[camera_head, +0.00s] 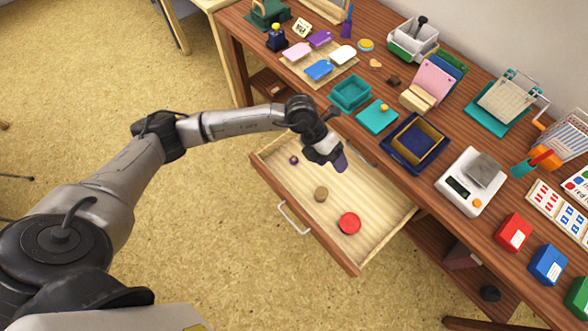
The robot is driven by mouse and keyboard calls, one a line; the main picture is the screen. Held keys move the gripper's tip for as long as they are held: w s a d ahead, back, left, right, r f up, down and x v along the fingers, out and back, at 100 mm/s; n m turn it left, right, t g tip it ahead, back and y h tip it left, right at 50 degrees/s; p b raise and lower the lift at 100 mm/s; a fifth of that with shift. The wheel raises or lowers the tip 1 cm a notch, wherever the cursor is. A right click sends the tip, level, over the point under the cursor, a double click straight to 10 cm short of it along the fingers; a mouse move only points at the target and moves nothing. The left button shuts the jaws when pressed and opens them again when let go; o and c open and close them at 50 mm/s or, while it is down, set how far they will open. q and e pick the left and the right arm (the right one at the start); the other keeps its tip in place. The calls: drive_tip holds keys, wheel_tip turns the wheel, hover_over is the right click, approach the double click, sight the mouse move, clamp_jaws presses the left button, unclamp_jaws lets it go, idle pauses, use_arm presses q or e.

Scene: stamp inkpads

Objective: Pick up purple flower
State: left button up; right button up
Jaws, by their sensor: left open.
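The open wooden drawer (377,229) holds a small round purple piece with a light centre (294,160) near its back-left corner; it is too small to tell surely that it is the purple flower. My left gripper (339,163) hangs over the back part of the drawer, to the right of the small purple piece and apart from it. A purple-grey part shows at its tip; I cannot tell whether it is a finger or a separate thing. The left gripper is open. My right gripper is not in view.
A brown round piece (321,194) and a red round piece (349,223) also lie in the drawer. The wooden desk (335,107) behind is crowded with teal trays, a dark blue box (414,143) and a white scale (470,181). Floor in front of the drawer is clear.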

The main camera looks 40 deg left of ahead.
use_arm(q)
drive_tip(key=w+a+f+n+y+b, duration=0.1)
drive_tip(key=a+f+y+b, duration=0.25)
drive_tip(key=a, duration=0.35)
drive_tip(key=w+a+f+y+b, duration=0.2)
drive_tip(key=a+f+y, duration=0.15)
drive_tip(key=a, duration=0.35)
drive_tip(key=b, duration=0.3)
hover_over(294, 159)
drive_tip(key=shift+g, duration=0.4)
wheel_tip(294, 159, down, 8)
drive_tip(key=shift+w+d+f, duration=0.1)
drive_tip(key=shift+d, duration=0.05)
wheel_tip(294, 159, down, 4)
drive_tip(key=b, duration=0.2)
drive_tip(key=shift+f+b, duration=0.1)
drive_tip(key=shift+b, duration=0.3)
drive_tip(key=shift+f, duration=0.45)
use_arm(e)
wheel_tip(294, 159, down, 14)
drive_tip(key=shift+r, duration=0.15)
use_arm(q)
drive_tip(key=shift+r, duration=0.1)
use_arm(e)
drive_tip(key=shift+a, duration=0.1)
use_arm(q)
drive_tip(key=shift+c, duration=0.7)
drive_tip(key=c, duration=0.9)
